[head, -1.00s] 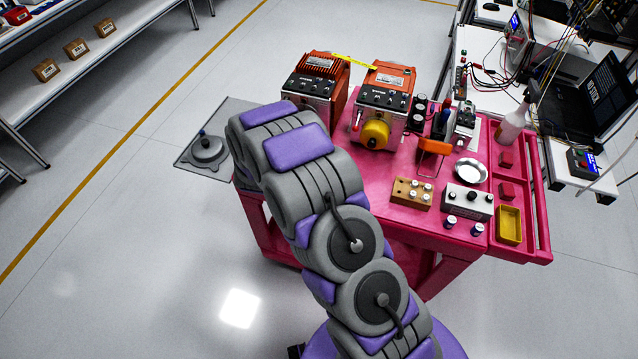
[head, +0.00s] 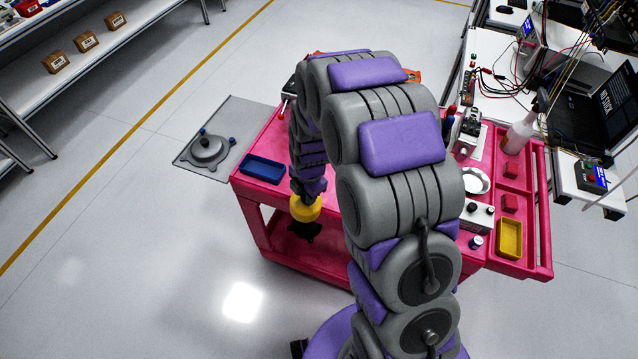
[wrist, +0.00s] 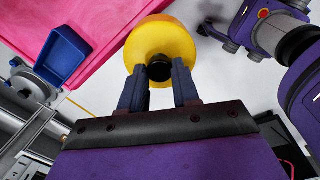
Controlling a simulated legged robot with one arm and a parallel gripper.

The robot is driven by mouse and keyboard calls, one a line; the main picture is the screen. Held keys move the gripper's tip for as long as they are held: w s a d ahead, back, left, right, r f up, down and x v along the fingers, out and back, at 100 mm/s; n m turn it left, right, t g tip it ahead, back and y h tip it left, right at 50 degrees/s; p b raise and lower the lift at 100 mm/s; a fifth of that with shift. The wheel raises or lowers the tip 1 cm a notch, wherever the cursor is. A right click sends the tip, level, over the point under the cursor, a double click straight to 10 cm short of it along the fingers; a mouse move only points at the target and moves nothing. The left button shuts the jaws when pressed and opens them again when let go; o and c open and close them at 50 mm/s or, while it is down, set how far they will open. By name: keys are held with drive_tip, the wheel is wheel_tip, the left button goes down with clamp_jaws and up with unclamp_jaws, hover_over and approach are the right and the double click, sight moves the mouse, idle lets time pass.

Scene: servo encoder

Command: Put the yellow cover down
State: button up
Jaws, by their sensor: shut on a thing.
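The yellow cover (wrist: 160,35) is round with a dark centre. My gripper (wrist: 159,76) is shut on it, one finger on each side of the dark centre. In the head view the yellow cover (head: 306,210) hangs below my gripper (head: 308,190), by the near side of the pink cart (head: 262,213). In the wrist view bare floor shows behind it and the cart's edge lies to its left. I cannot tell its exact height over or beside the cart.
A blue tray (head: 262,168) sits on the cart's left corner, left of my gripper. A grey round flange (head: 207,148) stands on a mat beyond it. A yellow bin (head: 509,238) is at the cart's right. My arm hides the orange units and the cart's middle.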

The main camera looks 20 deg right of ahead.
drive_tip(key=s+d+n, duration=0.1)
drive_tip(key=s+d, duration=0.3)
drive_tip(key=s, duration=0.1)
drive_tip(key=shift+g+h, duration=0.3)
drive_tip(key=shift+g, duration=0.2)
drive_tip(key=shift+w+d+f+b, duration=0.15)
drive_tip(key=shift+w+f+b, duration=0.45)
drive_tip(key=shift+w, duration=1.95)
drive_tip(key=shift+w+d+f+b, duration=0.15)
drive_tip(key=shift+w+f, duration=0.7)
drive_tip(key=shift+w, duration=1.7)
drive_tip(key=shift+w+d+f+b, duration=0.1)
drive_tip(key=shift+w+f+b, duration=0.5)
drive_tip(key=shift+w, duration=1.95)
drive_tip(key=o, duration=1)
drive_tip(key=shift+f, duration=0.1)
wheel_tip(320, 180, up, 12)
drive_tip(key=shift+r+p, duration=0.1)
drive_tip(key=shift+p, duration=1)
